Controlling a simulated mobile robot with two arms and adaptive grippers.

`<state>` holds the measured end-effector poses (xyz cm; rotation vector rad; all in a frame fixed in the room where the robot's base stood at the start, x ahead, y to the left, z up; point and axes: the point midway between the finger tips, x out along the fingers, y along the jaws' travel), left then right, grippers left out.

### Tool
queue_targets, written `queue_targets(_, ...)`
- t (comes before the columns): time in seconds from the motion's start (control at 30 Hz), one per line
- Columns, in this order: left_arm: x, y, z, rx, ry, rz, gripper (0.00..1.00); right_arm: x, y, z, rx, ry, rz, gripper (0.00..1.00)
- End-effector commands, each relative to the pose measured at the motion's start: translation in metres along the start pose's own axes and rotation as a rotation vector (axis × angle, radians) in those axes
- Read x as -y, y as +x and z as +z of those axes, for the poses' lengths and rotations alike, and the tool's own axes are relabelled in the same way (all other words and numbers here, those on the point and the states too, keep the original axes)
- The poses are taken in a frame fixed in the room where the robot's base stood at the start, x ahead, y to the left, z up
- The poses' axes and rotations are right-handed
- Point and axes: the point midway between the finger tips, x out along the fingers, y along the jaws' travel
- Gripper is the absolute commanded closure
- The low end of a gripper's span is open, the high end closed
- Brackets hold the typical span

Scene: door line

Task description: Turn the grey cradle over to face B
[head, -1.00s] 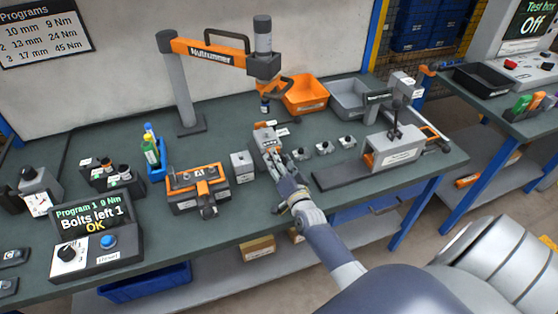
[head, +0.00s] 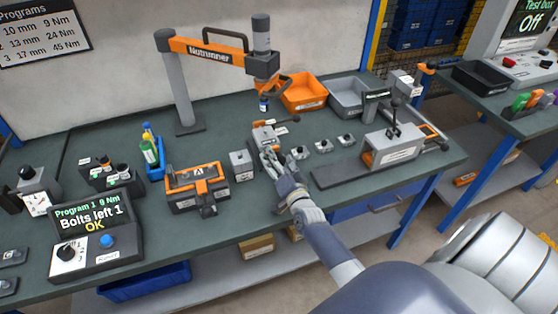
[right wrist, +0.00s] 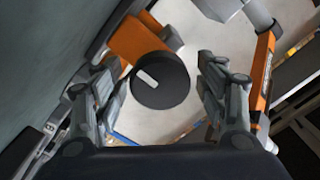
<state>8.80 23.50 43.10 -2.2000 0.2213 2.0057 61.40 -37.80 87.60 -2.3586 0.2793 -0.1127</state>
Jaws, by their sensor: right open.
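A small grey fixture (head: 264,134) stands on the bench below the nutrunner and looks like the grey cradle. A short dark-ended lever (head: 289,121) shows at its right. The letter on its face is too small to read. My right gripper (head: 271,154) is at its near side and hides part of it; I cannot tell if they touch. In the right wrist view the fingers (right wrist: 160,95) are apart. A black round end (right wrist: 160,80) with a white mark shows between them, with an orange part behind it. My left gripper is not in view.
The nutrunner (head: 262,65) hangs above the fixture. An orange-framed unit marked A (head: 197,176) and a small grey block (head: 242,165) stand to the left. Small parts (head: 323,146) and a lever fixture (head: 393,150) are to the right.

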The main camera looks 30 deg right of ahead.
Motion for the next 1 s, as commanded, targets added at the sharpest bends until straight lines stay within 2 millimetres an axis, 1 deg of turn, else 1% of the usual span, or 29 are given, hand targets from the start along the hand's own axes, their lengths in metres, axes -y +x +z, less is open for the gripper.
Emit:
queue_targets(0.17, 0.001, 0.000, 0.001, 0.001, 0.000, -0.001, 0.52, -0.001, -0.013, 0.001, 0.002, 0.001, 0.001, 0.34)
queue_targets(0.27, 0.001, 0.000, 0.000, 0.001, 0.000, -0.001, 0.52, -0.001, -0.028, 0.001, 0.002, 0.000, 0.002, 0.34)
queue_targets(0.5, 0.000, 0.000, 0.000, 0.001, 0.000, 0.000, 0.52, -0.002, -0.076, 0.001, 0.002, -0.001, 0.003, 0.34)
queue_targets(0.7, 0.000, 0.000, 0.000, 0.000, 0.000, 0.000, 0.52, -0.001, -0.106, 0.001, 0.002, 0.000, 0.002, 0.34)
queue_targets(0.83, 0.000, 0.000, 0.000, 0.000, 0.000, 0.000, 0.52, 0.000, -0.116, 0.001, 0.001, 0.000, 0.001, 0.34)
queue_targets(1.0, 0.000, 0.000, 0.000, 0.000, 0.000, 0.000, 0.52, 0.000, -0.120, 0.000, 0.000, 0.000, 0.000, 0.34)
